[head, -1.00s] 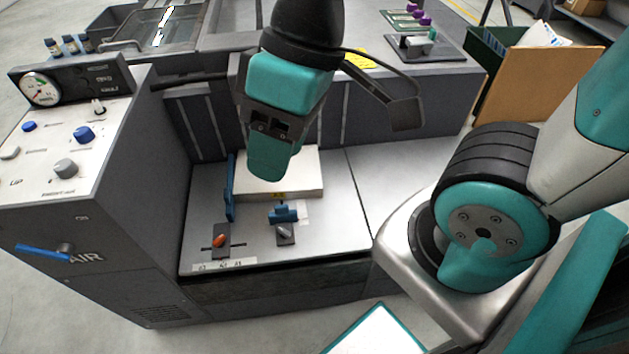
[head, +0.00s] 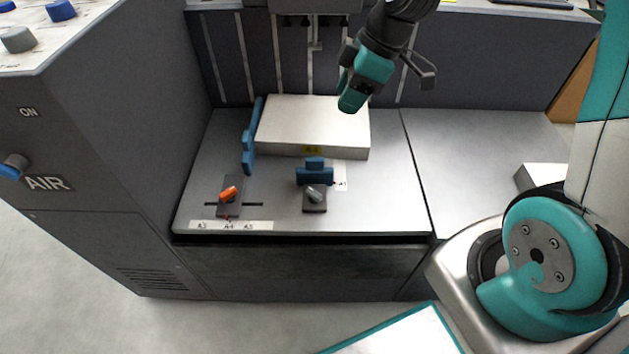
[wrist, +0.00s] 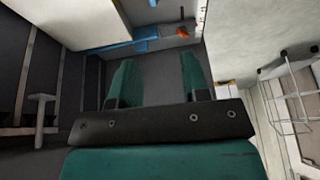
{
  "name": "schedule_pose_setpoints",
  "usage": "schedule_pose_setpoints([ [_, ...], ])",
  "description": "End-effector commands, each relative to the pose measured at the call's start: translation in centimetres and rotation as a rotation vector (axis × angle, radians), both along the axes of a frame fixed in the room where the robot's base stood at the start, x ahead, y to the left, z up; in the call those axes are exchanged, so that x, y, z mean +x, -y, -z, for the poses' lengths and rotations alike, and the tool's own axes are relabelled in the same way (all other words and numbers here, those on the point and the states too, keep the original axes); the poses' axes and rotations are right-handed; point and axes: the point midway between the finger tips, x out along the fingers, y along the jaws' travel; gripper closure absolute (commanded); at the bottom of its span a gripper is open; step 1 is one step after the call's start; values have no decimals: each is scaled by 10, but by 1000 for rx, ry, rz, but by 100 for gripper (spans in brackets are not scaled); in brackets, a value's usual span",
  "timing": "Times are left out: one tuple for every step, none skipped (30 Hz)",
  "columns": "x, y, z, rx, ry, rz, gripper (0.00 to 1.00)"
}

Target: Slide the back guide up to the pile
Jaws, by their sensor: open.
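The pile (head: 310,125) is a white block of sheets with a yellow label on its front face, lying on the grey feed table (head: 385,200). A small blue guide (head: 314,174), which I take as the back guide, stands just in front of the pile with a grey lever (head: 315,195) before it. A narrow gap seems to separate guide and pile. My gripper (head: 352,98) is open and empty, above the pile's back right corner. In the wrist view its two green fingers (wrist: 157,78) stand apart with nothing between them.
A tall blue side guide (head: 251,138) stands along the pile's left side, with an orange lever (head: 229,192) before it. A size strip (head: 230,225) lies on the table's front edge. A dark cabinet (head: 110,150) walls off the left.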

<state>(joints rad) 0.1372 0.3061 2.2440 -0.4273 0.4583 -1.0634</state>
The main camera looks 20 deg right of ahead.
Motion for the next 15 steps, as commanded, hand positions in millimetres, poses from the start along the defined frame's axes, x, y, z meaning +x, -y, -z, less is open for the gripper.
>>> schedule_pose_setpoints([
  [4,5,16,-3,7,-11,57],
  [6,7,19,-4,13,-16,57],
  [8,8,22,-6,16,-23,57],
  [8,9,24,-7,19,-27,57],
  [9,9,27,-7,19,-28,57],
  [10,8,30,-7,20,-31,57],
  [10,6,33,-7,21,-32,57],
  [11,5,36,-7,20,-33,57],
  [11,2,42,-7,19,-34,57],
  [12,0,47,-6,18,-33,57],
  [12,-2,53,-7,18,-33,57],
  [14,-5,62,-7,17,-35,57],
  [15,-8,68,-7,16,-35,57],
  [16,-10,75,-7,17,-34,57],
  [17,-13,84,-8,16,-34,57],
])
